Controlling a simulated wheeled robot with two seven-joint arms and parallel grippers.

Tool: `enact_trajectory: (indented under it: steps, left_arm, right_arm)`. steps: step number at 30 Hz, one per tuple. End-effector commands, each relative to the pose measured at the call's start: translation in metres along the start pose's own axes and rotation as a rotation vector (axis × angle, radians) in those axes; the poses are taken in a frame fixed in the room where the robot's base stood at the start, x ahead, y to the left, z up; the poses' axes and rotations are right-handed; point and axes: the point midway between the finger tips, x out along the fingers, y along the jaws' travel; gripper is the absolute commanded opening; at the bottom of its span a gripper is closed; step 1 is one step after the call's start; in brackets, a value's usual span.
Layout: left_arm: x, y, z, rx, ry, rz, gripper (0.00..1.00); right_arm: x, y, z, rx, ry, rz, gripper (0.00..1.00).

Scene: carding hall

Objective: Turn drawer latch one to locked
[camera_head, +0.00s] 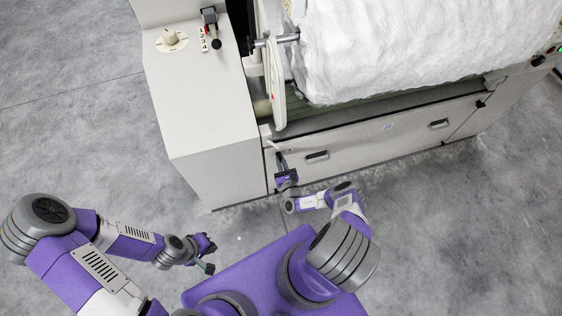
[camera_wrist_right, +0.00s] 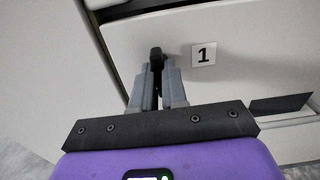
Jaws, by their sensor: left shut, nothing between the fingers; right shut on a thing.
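Drawer latch one (camera_wrist_right: 155,55) is a small dark knob on the pale drawer front, left of a white label marked 1 (camera_wrist_right: 203,54) in the right wrist view. My right gripper (camera_wrist_right: 158,88) is shut on it, with the dark end showing just past the fingertips. The fingers hide the rest of the latch, so I cannot tell its setting. In the head view my right gripper (camera_head: 281,162) is at the left end of the drawer front (camera_head: 350,147). My left gripper (camera_head: 209,256) is shut and empty, low over the floor, away from the machine.
The drawer front has recessed dark handles (camera_head: 317,156). A dark latch (camera_head: 480,104) sits at its right end. Above are a big white fibre roll (camera_head: 420,45) and a side cabinet (camera_head: 205,115) with a dial (camera_head: 172,40) and a black-knobbed lever (camera_head: 216,44). Grey floor (camera_head: 80,130) is clear at left.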

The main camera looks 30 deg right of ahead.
Motion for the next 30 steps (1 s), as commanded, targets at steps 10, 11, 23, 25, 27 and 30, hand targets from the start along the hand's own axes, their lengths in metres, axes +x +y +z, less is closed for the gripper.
enact_trajectory:
  steps: [10,11,23,25,27,30]
  left_arm:
    - [0.0,0.0,0.0,0.0,0.0,0.0,0.0]
    - [0.0,0.0,0.0,0.0,0.0,0.0,0.0]
    - [0.0,0.0,0.0,0.0,0.0,0.0,0.0]
    - [-0.001,0.0,0.0,0.0,0.0,0.0,0.0]
    - [-0.003,0.001,0.0,0.0,0.0,0.0,0.0]
    - [-0.008,0.003,0.0,0.0,0.0,0.0,0.0]
  right_arm:
    - [-0.001,0.001,-0.002,-0.006,0.004,0.003,0.0]
    - [-0.001,0.001,-0.002,-0.006,0.004,0.003,0.16]
    - [-0.001,0.0,-0.001,-0.004,0.001,0.001,0.38]
    - [-0.003,0.0,-0.001,-0.004,0.002,0.001,0.38]
    - [-0.01,0.0,0.0,-0.004,0.003,0.001,0.38]
    - [-0.026,-0.001,0.001,-0.002,0.004,-0.001,0.38]
